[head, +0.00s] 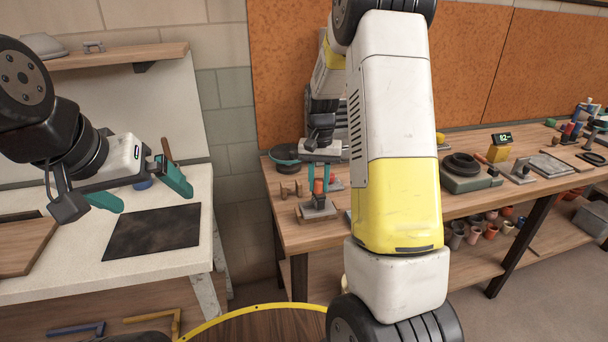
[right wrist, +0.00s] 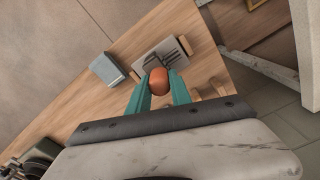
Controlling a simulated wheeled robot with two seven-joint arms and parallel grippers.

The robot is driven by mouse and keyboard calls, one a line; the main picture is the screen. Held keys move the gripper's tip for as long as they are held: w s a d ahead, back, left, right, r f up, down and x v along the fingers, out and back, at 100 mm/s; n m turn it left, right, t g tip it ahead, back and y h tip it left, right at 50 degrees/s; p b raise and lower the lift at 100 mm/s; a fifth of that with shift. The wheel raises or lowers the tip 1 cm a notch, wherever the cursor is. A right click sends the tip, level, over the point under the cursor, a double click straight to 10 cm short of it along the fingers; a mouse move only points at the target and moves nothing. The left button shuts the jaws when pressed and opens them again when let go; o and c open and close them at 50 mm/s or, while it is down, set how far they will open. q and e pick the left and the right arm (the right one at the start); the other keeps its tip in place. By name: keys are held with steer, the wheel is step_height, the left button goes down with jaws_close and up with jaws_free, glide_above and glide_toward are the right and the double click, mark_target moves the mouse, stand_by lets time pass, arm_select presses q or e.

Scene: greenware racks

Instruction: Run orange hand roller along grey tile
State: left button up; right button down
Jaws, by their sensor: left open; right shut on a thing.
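My right gripper (head: 319,181) is shut on the orange hand roller (head: 318,187), low over the wooden bench. In the right wrist view the roller's rounded orange end (right wrist: 158,81) sits between the teal fingers; the rest of it is hidden. Just beyond it is a grey slotted piece (right wrist: 172,50); I cannot tell whether the roller touches it. A flat grey tile (head: 546,164) lies on the bench at the right, though I cannot be sure it is the task's tile. My left gripper (head: 145,190) is open and empty above the dark mat on the pale table.
The dark mat (head: 152,232) lies on the pale table. A round turntable device (head: 466,176) and a yellow block with a display (head: 500,148) stand on the wooden bench. A blue-grey block (right wrist: 107,69) lies near the roller. Several cups (head: 473,234) stand on the lower shelf.

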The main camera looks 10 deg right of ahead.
steer(key=shift+d, duration=0.25)
steer(key=shift+d, duration=0.45)
steer(key=shift+f, duration=0.1)
stand_by(0.4)
steer(key=shift+d, duration=0.5)
steer(key=shift+d, duration=0.2)
steer(key=shift+d, duration=0.7)
step_height(320, 180, up, 7)
stand_by(0.7)
